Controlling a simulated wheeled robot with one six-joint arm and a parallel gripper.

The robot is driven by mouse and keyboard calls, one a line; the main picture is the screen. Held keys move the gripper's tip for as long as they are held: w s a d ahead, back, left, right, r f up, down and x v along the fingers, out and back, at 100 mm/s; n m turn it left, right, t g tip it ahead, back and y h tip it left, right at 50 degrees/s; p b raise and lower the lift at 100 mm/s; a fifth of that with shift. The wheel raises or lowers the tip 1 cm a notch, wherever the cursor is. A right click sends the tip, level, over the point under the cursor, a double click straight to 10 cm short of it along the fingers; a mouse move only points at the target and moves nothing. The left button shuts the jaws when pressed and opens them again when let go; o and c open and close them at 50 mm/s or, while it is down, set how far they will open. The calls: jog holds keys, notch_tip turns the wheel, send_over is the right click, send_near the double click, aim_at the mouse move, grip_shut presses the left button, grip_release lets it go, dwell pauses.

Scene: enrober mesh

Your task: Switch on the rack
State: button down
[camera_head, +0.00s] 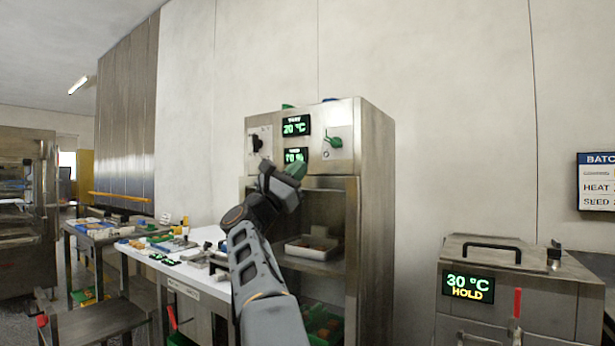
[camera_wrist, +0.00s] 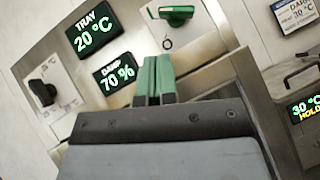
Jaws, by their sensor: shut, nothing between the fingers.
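The rack (camera_head: 375,200) is a tall steel cabinet with an open front and a control panel at its top. Its panel has a green turn switch (camera_head: 335,142) on the right, which also shows at the top of the wrist view (camera_wrist: 177,14), with its handle lying roughly across. A black knob (camera_head: 257,143) is on the left, also in the wrist view (camera_wrist: 43,93). Between them, green displays read TRAY 20 °C (camera_head: 296,125) and DAMP 70 % (camera_head: 296,155). My gripper (camera_head: 297,170) has green fingertips, shut and empty, below the switch in view and apart from it.
A tray (camera_head: 312,252) sits inside the rack. A white worktable (camera_head: 205,290) with small items stands to the left. A steel machine (camera_head: 540,270) reading 30 °C HOLD stands at the right. Bare wall (camera_head: 450,120) lies between.

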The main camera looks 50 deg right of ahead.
jog(key=shift+b+v, duration=0.65)
jog(key=shift+v, duration=0.45)
jog(key=w+a+r+n+t+y+p, duration=0.2)
jog(key=w+a+n+t+y+p, duration=0.3)
jog(key=n+t, duration=0.85)
jog(key=w+a+r+n+t+y+p, duration=0.2)
jog(key=w+a+n+t+y+p, duration=0.35)
jog(key=n+t, duration=0.8)
jog(key=a+f+n+g+y+p, duration=0.2)
jog(key=a+f+n+y+p, duration=0.1)
jog(key=a+n+y, duration=0.4)
jog(key=a+f+n+g+y+p, duration=0.2)
jog(key=f+n+y+p, duration=0.2)
jog(key=n, duration=0.6)
jog(key=s+a+f+n+g+y+p, duration=0.5)
jog(key=s+a+f+n+g+p, duration=0.3)
jog(key=f+n, duration=0.4)
jog(key=s+f+n+g+p, duration=0.1)
jog(key=s+f+n+g, duration=0.2)
jog(key=s, duration=0.4)
jog(key=s+a+f+n+g+p, duration=0.1)
jog(key=s+f+n+g+p, duration=0.1)
jog(key=s+f, duration=0.4)
jog(key=shift+s+a+n+g+h, duration=0.35)
jog(key=shift+s+n+g, duration=0.15)
jog(key=shift+s+g, duration=0.55)
